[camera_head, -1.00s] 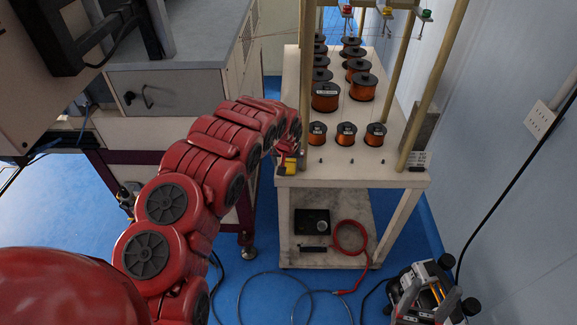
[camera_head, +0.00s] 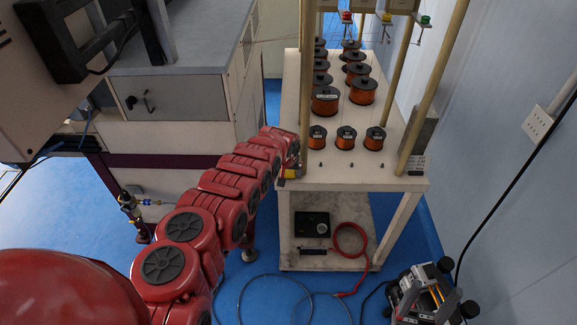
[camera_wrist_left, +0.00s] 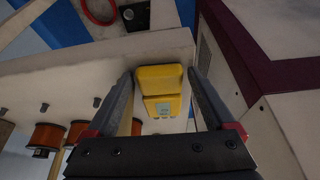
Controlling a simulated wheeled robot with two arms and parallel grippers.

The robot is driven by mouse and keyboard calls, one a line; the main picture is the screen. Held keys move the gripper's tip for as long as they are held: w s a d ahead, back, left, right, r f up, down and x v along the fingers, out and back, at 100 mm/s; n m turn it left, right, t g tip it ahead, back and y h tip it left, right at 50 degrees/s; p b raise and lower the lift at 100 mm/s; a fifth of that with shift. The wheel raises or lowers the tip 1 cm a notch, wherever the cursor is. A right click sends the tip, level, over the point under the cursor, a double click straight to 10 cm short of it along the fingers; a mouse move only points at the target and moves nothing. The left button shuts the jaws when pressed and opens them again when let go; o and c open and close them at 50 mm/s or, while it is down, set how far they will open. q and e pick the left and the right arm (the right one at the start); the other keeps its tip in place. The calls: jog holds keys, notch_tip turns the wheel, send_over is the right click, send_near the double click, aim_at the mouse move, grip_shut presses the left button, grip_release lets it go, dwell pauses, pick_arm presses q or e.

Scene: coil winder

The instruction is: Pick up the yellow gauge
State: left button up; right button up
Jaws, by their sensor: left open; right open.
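The yellow gauge (camera_wrist_left: 160,92) is a small two-part yellow block with a pale grey panel, at the edge of the white stand. In the left wrist view it lies between the two dark fingers of my left gripper (camera_wrist_left: 160,76), which is open. A gap shows on the gauge's left side; the right finger is close beside it, and I cannot tell whether they touch. In the head view a bit of the gauge (camera_head: 291,173) shows at the stand's front left corner, with my red left arm reaching it from the left. My right gripper is not in view.
The white stand (camera_head: 345,178) carries several copper-wire spools (camera_head: 325,101) and upright posts. Its lower shelf holds a black box (camera_head: 312,224) and a red cable coil (camera_head: 350,239). A grey cabinet (camera_head: 165,105) stands left. A grey and black device (camera_head: 425,292) sits lower right.

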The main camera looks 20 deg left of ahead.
pick_arm(q)
grip_shut()
dwell(0.4)
jog(key=shift+w+r, duration=0.1)
